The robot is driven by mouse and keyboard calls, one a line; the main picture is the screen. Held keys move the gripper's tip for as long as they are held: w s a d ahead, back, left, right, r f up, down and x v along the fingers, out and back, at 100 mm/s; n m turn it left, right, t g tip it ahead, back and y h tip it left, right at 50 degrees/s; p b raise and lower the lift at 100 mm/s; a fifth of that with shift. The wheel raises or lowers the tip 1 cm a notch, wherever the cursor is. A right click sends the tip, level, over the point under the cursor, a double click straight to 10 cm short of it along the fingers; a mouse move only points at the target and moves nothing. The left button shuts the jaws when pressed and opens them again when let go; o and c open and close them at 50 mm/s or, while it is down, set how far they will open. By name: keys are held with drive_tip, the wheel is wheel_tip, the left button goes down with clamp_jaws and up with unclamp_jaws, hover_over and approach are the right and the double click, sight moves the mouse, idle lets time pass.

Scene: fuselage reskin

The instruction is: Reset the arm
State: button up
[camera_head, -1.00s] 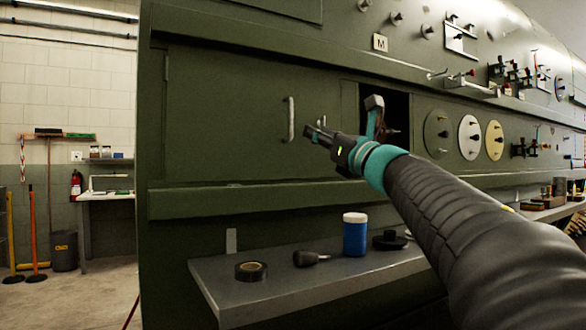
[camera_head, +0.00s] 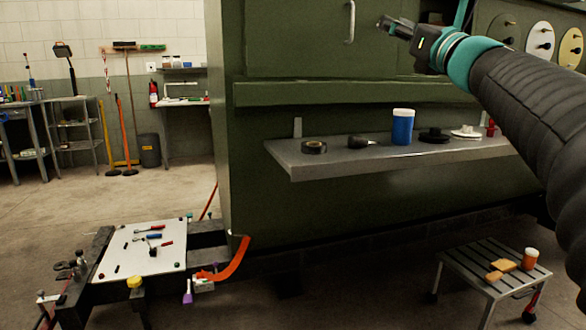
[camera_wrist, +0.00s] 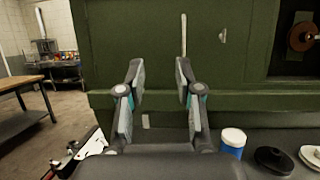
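My gripper (camera_head: 385,24) is at the upper right of the head view, at the end of my raised, outstretched arm. It is in front of the green fuselage panel (camera_head: 300,35), close to the panel's pale vertical handle (camera_head: 350,20) and to its right in the picture. In the wrist view my gripper's two fingers (camera_wrist: 158,72) stand apart with nothing between them. The handle (camera_wrist: 184,32) shows there just beyond the right fingertip. I cannot tell the exact gap to the panel.
A grey shelf (camera_head: 300,166) below the arm holds a blue jar (camera_head: 403,127), a black tape roll (camera_head: 314,147) and other small items. A low slatted stool (camera_head: 480,268) stands at right, and a cart with a white tool board (camera_head: 150,262) at lower left. Floor between is open.

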drive_tip(key=w+d+f+m+h, duration=0.3)
drive_tip(key=d+f+m+h, duration=0.6)
drive_tip(key=m, duration=0.9)
drive_tip(key=s+d+f+m+g+h, duration=0.2)
drive_tip(key=d+f+m+g+h, duration=0.1)
drive_tip(key=f+m, duration=0.3)
drive_tip(key=s+d+f+m+g+h, duration=0.2)
drive_tip(key=s+f+m+g+h, duration=0.1)
drive_tip(key=f+m, duration=0.35)
drive_tip(key=s+a+f+m+g+y, duration=0.1)
drive_tip(key=s+a+f+m+g, duration=0.2)
drive_tip(key=s+f, duration=0.45)
drive_tip(key=s+a+f+m+g+y, duration=0.1)
drive_tip(key=s+a+f+m+g, duration=0.25)
drive_tip(key=f, duration=0.65)
drive_tip(key=s+a+f+m+g+y, duration=0.1)
drive_tip(key=s+a+f+y, duration=0.1)
drive_tip(key=s+a+f, duration=0.3)
drive_tip(key=s+a+f+m+g+y, duration=0.1)
drive_tip(key=s+a+f, duration=0.5)
drive_tip(key=s, duration=0.6)
drive_tip(key=shift+s+a+f+m+g+y, duration=0.25)
drive_tip(key=shift+s+f+m+g+y, duration=0.15)
drive_tip(key=shift+m+y, duration=0.3)
